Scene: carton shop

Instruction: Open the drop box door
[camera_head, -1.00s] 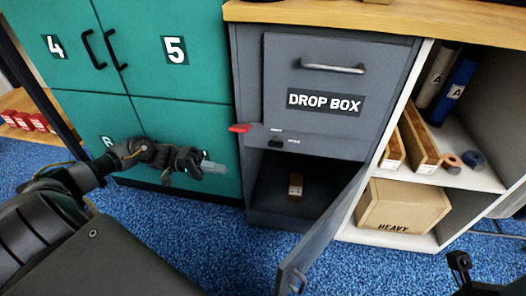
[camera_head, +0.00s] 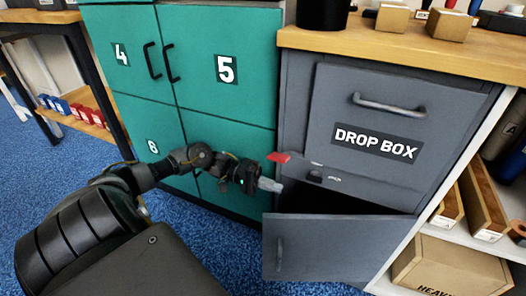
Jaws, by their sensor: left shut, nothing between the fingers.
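The grey drop box (camera_head: 305,115) stands right of the green lockers, with a label and a bar handle on its upper front. Its lower door (camera_head: 335,250) is hinged at the right and stands ajar, with a small handle (camera_head: 279,250) near its left edge. A dark gap shows above the door; the inside is mostly hidden. My left gripper (camera_head: 270,185) is shut and empty, just below the red tab and above the door's top left corner. Contact cannot be told. My right gripper is out of view.
Green lockers (camera_head: 225,105) stand behind my left arm. A white shelf at the right holds a heavy carton (camera_head: 450,268) and long boxes (camera_head: 482,205). The wooden counter (camera_head: 420,50) carries small boxes and a black container (camera_head: 322,14). Blue carpet is free at the left.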

